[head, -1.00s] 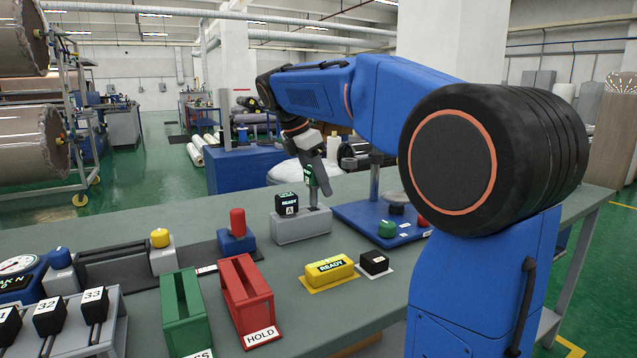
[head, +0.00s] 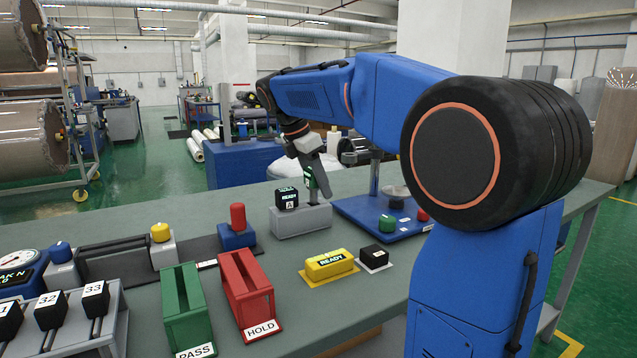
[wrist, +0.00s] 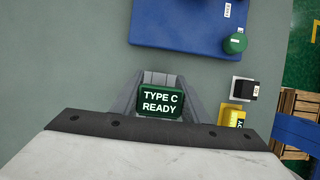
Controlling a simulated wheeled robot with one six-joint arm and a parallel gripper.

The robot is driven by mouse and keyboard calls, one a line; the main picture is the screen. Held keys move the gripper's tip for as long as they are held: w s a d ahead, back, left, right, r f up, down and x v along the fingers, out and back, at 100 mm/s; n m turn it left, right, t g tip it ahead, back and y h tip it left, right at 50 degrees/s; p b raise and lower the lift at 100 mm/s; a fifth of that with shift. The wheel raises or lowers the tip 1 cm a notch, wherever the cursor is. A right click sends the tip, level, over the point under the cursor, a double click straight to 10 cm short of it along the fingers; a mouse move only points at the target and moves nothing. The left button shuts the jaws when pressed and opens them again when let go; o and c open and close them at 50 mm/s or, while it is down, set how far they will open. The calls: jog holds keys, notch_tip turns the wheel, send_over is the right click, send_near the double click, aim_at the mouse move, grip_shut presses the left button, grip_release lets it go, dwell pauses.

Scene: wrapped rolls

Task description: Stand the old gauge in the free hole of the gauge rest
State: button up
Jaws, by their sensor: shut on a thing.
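My gripper (head: 316,186) points down over the right end of the grey gauge rest (head: 301,223) and is shut on a dark green gauge. In the wrist view the green gauge (wrist: 160,103), lettered "TYPE C READY", sits between the two grey fingers. In the head view only slivers of it show beside the fingers. A black gauge (head: 287,198) marked "READY" and "A" stands upright at the left end of the rest. The fingers hide the hole at the right end, so I cannot tell how far the green gauge's lower end is in it.
A blue base (head: 365,226) with a post, a green knob (head: 387,223) and a red knob stands right of the rest. A yellow "READY" block (head: 330,264) and a black cube (head: 374,256) lie in front. Red "HOLD" (head: 245,290) and green "PASS" (head: 183,310) holders stand front left.

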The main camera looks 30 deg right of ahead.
jog(key=shift+f, duration=0.8)
jog(key=o, duration=1.3)
jog(key=shift+o, duration=0.2)
jog(key=v, duration=1.7)
jog(key=shift+r, duration=0.15)
